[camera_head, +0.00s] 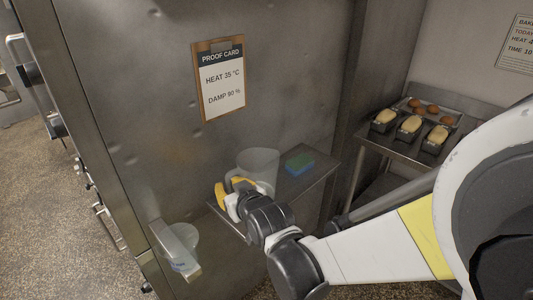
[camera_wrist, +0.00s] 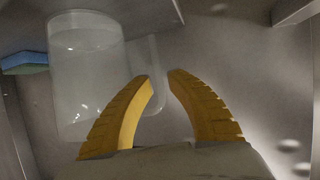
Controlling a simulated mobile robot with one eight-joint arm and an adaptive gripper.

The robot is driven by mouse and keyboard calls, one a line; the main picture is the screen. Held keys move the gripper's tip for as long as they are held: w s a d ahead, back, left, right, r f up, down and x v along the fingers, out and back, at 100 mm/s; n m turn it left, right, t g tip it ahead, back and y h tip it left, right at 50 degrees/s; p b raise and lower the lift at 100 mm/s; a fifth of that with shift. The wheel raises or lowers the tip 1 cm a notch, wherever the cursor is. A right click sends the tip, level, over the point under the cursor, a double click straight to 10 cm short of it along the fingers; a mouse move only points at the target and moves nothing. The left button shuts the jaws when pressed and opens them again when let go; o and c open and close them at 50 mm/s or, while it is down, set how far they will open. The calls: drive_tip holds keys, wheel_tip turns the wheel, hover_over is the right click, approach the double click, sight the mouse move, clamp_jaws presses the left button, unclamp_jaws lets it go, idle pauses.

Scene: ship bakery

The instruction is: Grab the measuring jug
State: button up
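The measuring jug (camera_head: 260,162) is a clear, see-through vessel on a small metal shelf (camera_head: 307,183) against the steel cabinet. In the wrist view the jug (camera_wrist: 85,85) is at the left, and its clear handle (camera_wrist: 158,55) shows near the fingertips. My gripper (camera_head: 228,190) has yellow fingers and is at the left side of the jug in the head view. In the wrist view the fingers of my gripper (camera_wrist: 160,76) are apart, with the handle behind or between the tips; I cannot tell whether they touch it.
A blue and green sponge (camera_head: 299,162) lies on the shelf right of the jug. A pale, see-through container (camera_head: 182,245) is by a metal bracket (camera_head: 176,250) at lower left. A proof card (camera_head: 222,80) hangs above. Loaf tins (camera_head: 410,127) stand on a bench at right.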

drive_tip(key=shift+w+a+f, duration=0.2)
drive_tip(key=shift+w, duration=0.15)
drive_tip(key=shift+s+r, duration=0.1)
clamp_jaws()
drive_tip(key=shift+r, duration=0.1)
